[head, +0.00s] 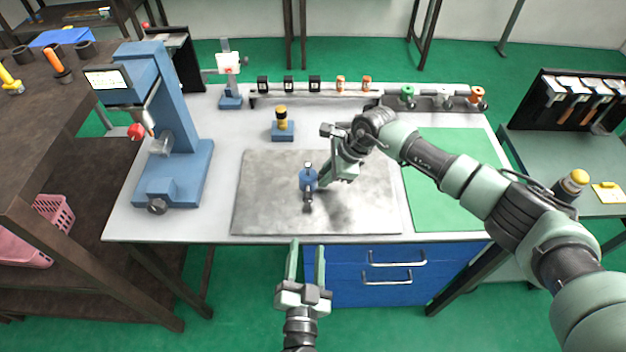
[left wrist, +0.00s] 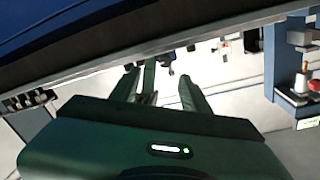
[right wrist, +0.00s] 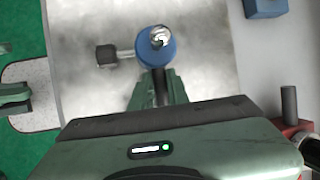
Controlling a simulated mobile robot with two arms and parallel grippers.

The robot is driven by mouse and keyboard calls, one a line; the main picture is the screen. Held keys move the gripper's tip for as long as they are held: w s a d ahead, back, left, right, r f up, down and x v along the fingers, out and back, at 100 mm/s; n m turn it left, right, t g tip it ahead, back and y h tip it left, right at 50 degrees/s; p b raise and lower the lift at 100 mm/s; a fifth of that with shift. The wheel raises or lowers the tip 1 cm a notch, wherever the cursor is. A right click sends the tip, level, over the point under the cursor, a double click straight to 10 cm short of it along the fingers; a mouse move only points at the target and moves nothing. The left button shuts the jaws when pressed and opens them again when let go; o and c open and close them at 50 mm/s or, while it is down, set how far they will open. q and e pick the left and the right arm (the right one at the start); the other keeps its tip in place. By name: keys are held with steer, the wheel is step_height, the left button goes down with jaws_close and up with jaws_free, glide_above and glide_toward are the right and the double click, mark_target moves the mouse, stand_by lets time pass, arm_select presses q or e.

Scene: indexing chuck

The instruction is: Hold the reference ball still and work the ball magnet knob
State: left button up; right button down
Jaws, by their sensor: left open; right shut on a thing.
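The reference ball (head: 308,180) appears to be the small blue rounded body on the grey plate; a shiny metal piece shows on its top. In the right wrist view it is the round blue shape (right wrist: 168,54). A dark knob (head: 308,202), which I take as the ball magnet knob, sticks out from its front side; it also shows in the right wrist view (right wrist: 107,56). My right gripper (head: 324,178) is shut on the blue body from the right; its fingertips are partly hidden. My left gripper (head: 306,248) is open and empty, in front of the table's front edge.
The grey plate (head: 260,215) is otherwise clear. A blue stand (head: 180,170) with a display is at left. A yellow-and-black piece on a blue base (head: 282,130) stands behind the plate. A green mat (head: 450,195) lies at right; blue drawers (head: 350,285) are below the table edge.

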mark_target(310, 201)
arm_select(q)
steer(key=w, duration=0.8)
steer(key=w+r, duration=0.1)
steer(key=w, duration=0.3)
steer(key=shift+w+d, duration=0.1)
steer(key=shift+d, duration=0.1)
jaws_close()
steer(key=shift+d, duration=0.15)
stand_by(1.1)
